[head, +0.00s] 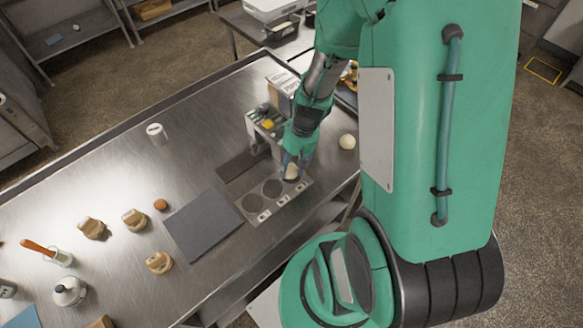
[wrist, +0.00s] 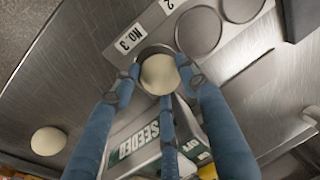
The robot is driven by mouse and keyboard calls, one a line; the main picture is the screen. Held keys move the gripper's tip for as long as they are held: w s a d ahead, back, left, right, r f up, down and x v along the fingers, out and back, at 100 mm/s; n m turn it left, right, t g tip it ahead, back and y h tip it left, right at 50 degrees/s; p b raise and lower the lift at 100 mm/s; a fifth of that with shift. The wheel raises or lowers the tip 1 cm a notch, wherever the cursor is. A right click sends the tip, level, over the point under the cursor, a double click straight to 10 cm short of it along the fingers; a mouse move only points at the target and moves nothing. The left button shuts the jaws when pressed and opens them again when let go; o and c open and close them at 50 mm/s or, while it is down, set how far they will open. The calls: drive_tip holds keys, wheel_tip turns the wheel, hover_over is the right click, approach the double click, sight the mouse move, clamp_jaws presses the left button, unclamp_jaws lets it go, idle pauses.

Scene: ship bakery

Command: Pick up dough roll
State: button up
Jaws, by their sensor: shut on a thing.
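A pale round dough roll (head: 291,171) is at the No. 3 circle of a grey tray with several round recesses (head: 277,207). It also shows in the wrist view as a smooth cream ball (wrist: 159,74). My gripper (wrist: 158,82), with blue fingers, is closed around this roll, fingers on its sides. In the head view my gripper (head: 294,163) partly hides it. I cannot tell whether the roll rests in the recess or is just above it. A second dough roll (head: 347,142) lies apart on the steel table, also in the wrist view (wrist: 48,141).
A holder with a label reading SEEDED (wrist: 138,145) stands close beside my gripper. A dark grey mat (head: 203,226) lies left of the tray. Brown stamp-like pieces (head: 134,220) and a white cylinder (head: 156,132) stand farther left.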

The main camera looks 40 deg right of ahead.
drive_tip(key=r, duration=0.2)
drive_tip(key=shift+s+a+r, duration=0.15)
drive_tip(key=shift+s+r, duration=0.2)
drive_tip(key=shift+s, duration=0.05)
drive_tip(key=s+a, duration=0.3)
drive_tip(key=s, duration=0.4)
drive_tip(key=s+a+r+p, duration=0.1)
drive_tip(key=s+a, duration=0.1)
drive_tip(key=s, duration=0.5)
drive_tip(key=shift+a+r, duration=0.15)
drive_tip(key=shift+a, duration=0.25)
